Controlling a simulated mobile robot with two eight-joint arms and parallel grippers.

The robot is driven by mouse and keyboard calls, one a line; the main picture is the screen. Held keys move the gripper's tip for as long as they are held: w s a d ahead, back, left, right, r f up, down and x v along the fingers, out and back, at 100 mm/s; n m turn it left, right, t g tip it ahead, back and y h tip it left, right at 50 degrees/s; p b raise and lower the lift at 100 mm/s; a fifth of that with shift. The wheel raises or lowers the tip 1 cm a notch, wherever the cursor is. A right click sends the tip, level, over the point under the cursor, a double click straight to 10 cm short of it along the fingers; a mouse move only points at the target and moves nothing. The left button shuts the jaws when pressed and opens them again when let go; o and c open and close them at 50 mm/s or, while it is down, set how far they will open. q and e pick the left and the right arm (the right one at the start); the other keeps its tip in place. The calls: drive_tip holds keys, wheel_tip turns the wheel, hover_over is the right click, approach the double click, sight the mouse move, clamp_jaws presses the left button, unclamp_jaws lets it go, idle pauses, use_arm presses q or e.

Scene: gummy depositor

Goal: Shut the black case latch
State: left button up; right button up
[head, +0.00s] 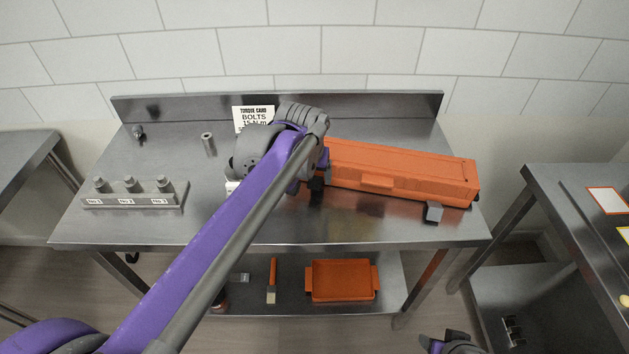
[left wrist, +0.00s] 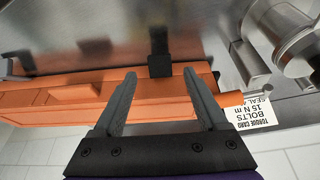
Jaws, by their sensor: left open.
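A long orange case (head: 405,170) lies on the steel table, with its lid down. The black case latch (left wrist: 160,66) sticks out from the case's front side in the left wrist view. In the head view only a dark bit of it (head: 317,184) shows beside my arm. My left gripper (left wrist: 159,73) is open and empty. Its two fingers reach over the case, one on each side of the latch's line, with their tips close to the latch. I cannot tell whether they touch it. A dark part at the bottom edge of the head view may be my right gripper (head: 450,345).
A grey latch (head: 434,211) sticks out at the case's right front. A torque card (head: 254,117) stands at the back. A bolt rack (head: 133,194) and a small metal cylinder (head: 208,144) stand left. An orange tray (head: 342,281) lies on the lower shelf.

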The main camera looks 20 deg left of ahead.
sight(315, 183)
use_arm(q)
drive_tip(key=shift+x, duration=1.95)
clamp_jaws()
